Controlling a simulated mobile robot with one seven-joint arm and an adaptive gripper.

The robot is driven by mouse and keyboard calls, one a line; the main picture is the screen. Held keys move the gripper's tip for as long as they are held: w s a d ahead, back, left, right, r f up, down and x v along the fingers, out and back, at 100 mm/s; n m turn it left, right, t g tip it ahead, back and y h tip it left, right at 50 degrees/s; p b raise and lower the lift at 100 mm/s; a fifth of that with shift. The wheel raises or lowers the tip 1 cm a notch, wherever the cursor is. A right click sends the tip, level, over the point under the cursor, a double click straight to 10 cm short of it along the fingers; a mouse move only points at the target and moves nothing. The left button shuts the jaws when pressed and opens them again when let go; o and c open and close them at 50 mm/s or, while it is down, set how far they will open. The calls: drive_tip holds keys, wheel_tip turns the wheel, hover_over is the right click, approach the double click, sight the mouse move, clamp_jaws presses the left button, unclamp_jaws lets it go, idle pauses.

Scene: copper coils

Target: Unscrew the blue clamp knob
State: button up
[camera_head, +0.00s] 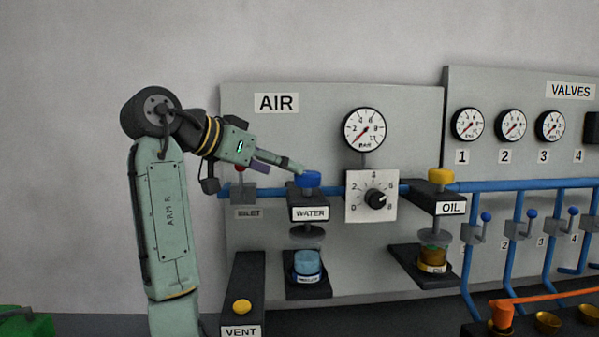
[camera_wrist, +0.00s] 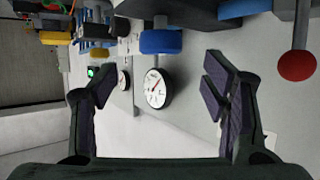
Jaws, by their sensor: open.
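The blue clamp knob (camera_head: 308,179) sits on top of the dark bracket labelled WATER (camera_head: 310,214). In the wrist view the blue knob (camera_wrist: 160,41) shows above the gap between my fingers, roughly centred between them. My gripper (camera_head: 282,163) is open, with its fingers reaching right towards the knob; one fingertip overlaps the knob's upper left edge in the head view. In the wrist view my gripper (camera_wrist: 158,82) has its fingers wide apart with nothing between them. I cannot tell whether a finger touches the knob.
A blue pipe (camera_head: 330,188) runs behind the bracket. The INLET valve's red ball (camera_wrist: 296,66) is close on the right in the wrist view. A dial box (camera_head: 358,208) and the yellow OIL knob (camera_head: 441,175) stand to the right.

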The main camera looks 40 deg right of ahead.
sight(307, 172)
drive_tip(key=p+x, duration=0.2)
drive_tip(key=x, duration=0.6)
drive_tip(key=shift+w+d+f, duration=0.1)
drive_tip(key=shift+d, duration=0.3)
drive_tip(key=shift+c, duration=0.5)
drive_tip(key=c, duration=1.1)
